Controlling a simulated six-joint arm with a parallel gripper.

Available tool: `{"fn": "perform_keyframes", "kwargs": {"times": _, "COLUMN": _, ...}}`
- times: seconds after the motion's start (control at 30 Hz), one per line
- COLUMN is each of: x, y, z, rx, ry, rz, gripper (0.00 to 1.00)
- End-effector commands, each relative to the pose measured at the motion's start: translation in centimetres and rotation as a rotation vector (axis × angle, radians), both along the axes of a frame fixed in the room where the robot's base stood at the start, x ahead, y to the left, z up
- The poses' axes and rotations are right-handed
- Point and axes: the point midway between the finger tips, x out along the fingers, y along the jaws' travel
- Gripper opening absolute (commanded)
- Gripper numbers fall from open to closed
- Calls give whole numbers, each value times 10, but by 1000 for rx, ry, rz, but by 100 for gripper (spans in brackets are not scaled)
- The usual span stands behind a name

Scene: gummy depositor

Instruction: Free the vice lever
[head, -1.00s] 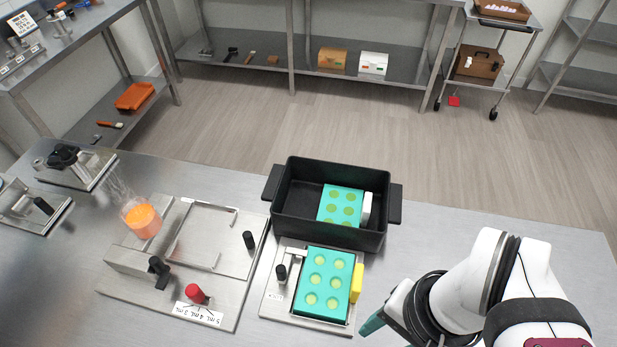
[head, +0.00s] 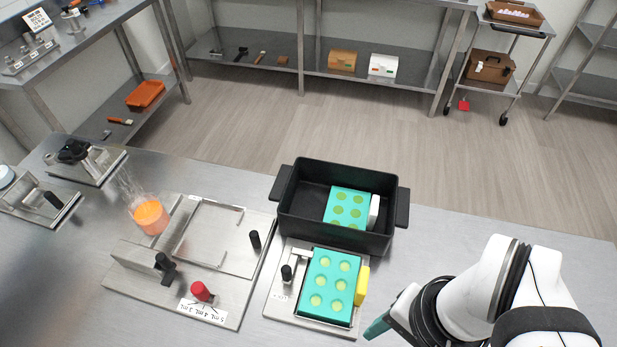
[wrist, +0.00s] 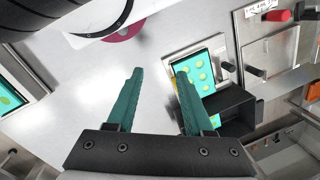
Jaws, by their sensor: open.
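The vice is a steel plate (head: 277,300) with a black-knobbed lever (head: 286,272) at its left side. A teal mould (head: 330,285) with several yellow-green filled cavities sits in it, and a yellow block (head: 361,286) is against the mould's right side. In the wrist view the mould (wrist: 196,72) and vice lie to the right of my fingers, with the lever knob (wrist: 228,67) beyond the mould. My gripper (wrist: 158,75) is open and empty, apart from the vice. In the head view only its teal fingertip (head: 377,327) shows, right of the vice.
A black bin (head: 336,235) holding a second teal mould (head: 350,207) stands directly behind the vice. The depositor plate (head: 140,290) with an orange-filled hopper (head: 150,217) and red knob (head: 201,291) is to the left. Bare tabletop (head: 460,225) lies right of the bin.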

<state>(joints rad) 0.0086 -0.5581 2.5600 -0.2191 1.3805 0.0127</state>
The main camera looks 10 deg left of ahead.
Motion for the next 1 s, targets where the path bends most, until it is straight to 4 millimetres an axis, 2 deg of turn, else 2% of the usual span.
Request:
{"fn": "perform_keyframes", "kwargs": {"times": 0.07, "x": 0, "y": 0, "z": 0, "rx": 0, "ry": 0, "rz": 0, "gripper": 52}}
{"fn": "perform_keyframes", "kwargs": {"times": 0.17, "x": 4, "y": 1, "z": 1, "rx": -3, "ry": 0, "rz": 20, "gripper": 57}}
{"fn": "perform_keyframes", "kwargs": {"times": 0.27, "x": 40, "y": 22, "z": 11, "rx": -35, "ry": -7, "rz": 223, "gripper": 57}}
{"fn": "perform_keyframes", "kwargs": {"times": 0.3, "x": 62, "y": 40, "z": 13, "rx": -54, "ry": -16, "rz": 347, "gripper": 57}}
{"fn": "perform_keyframes", "kwargs": {"times": 0.37, "x": 91, "y": 75, "z": 13, "rx": -82, "ry": -33, "rz": 531, "gripper": 57}}
{"fn": "perform_keyframes", "kwargs": {"times": 0.4, "x": 105, "y": 101, "z": 9, "rx": -97, "ry": -47, "rz": 641, "gripper": 57}}
{"fn": "perform_keyframes", "kwargs": {"times": 0.5, "x": 124, "y": 158, "z": -2, "rx": -125, "ry": -77, "rz": 852, "gripper": 57}}
{"fn": "perform_keyframes", "kwargs": {"times": 0.6, "x": 128, "y": 186, "z": -11, "rx": -136, "ry": -93, "rz": 947, "gripper": 57}}
{"fn": "perform_keyframes", "kwargs": {"times": 0.67, "x": 129, "y": 189, "z": -18, "rx": -137, "ry": -94, "rz": 958, "gripper": 57}}
{"fn": "perform_keyframes", "kwargs": {"times": 0.77, "x": 128, "y": 188, "z": -39, "rx": -138, "ry": -91, "rz": 957, "gripper": 57}}
{"fn": "perform_keyframes", "kwargs": {"times": 1.0, "x": 128, "y": 187, "z": -111, "rx": -138, "ry": -89, "rz": 955, "gripper": 57}}
